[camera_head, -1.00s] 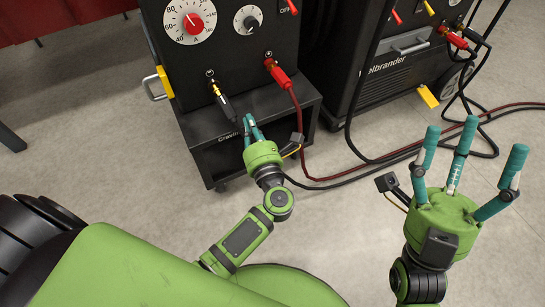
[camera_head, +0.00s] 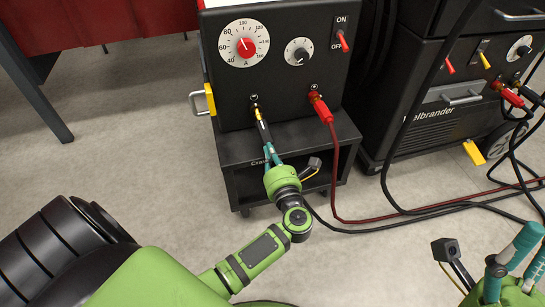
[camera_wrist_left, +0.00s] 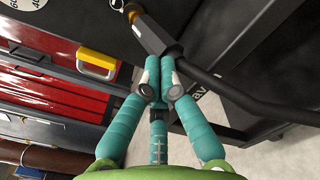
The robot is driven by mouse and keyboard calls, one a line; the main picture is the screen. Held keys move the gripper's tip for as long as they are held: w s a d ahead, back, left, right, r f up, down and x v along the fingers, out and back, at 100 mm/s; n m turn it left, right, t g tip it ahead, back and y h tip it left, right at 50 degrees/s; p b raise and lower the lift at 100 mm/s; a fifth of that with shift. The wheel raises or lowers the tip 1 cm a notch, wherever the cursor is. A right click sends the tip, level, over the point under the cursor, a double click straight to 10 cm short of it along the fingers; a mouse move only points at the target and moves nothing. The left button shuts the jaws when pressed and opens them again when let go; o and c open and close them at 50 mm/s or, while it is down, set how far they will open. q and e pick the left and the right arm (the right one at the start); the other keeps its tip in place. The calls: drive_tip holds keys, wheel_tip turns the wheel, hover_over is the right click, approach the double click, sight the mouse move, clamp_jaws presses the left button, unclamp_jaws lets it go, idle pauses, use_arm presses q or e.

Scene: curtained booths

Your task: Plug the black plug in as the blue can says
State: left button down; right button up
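The black plug (camera_head: 262,129), with a gold tip, points up at the lower left socket (camera_head: 254,98) of the left machine. Some gold still shows; how deep the tip sits I cannot tell. In the left wrist view the plug (camera_wrist_left: 151,34) lies just beyond my fingertips, its black cable running right. My left gripper (camera_head: 271,148) has its fingers drawn together at the plug's rear end. In the wrist view its fingertips (camera_wrist_left: 160,62) nearly meet, with nothing seen between them. My right gripper (camera_head: 516,262) is spread and empty, partly cut off at lower right. No blue can is in view.
The left machine (camera_head: 292,80) has a red plug (camera_head: 320,106) in its right socket, dials above and a yellow-handled latch (camera_head: 210,98). A second machine (camera_head: 433,143) with plugs and cables stands right. Cables (camera_head: 400,218) lie across the floor. The floor at left is clear.

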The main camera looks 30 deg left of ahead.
use_arm(q)
drive_tip(key=shift+w+a+r, duration=0.15)
drive_tip(key=shift+w+a, duration=0.25)
drive_tip(key=shift+a, duration=0.05)
idle(0.6)
drive_tip(key=v, duration=1.4)
drive_tip(key=shift+s+d, duration=0.25)
drive_tip(key=shift+s, duration=0.05)
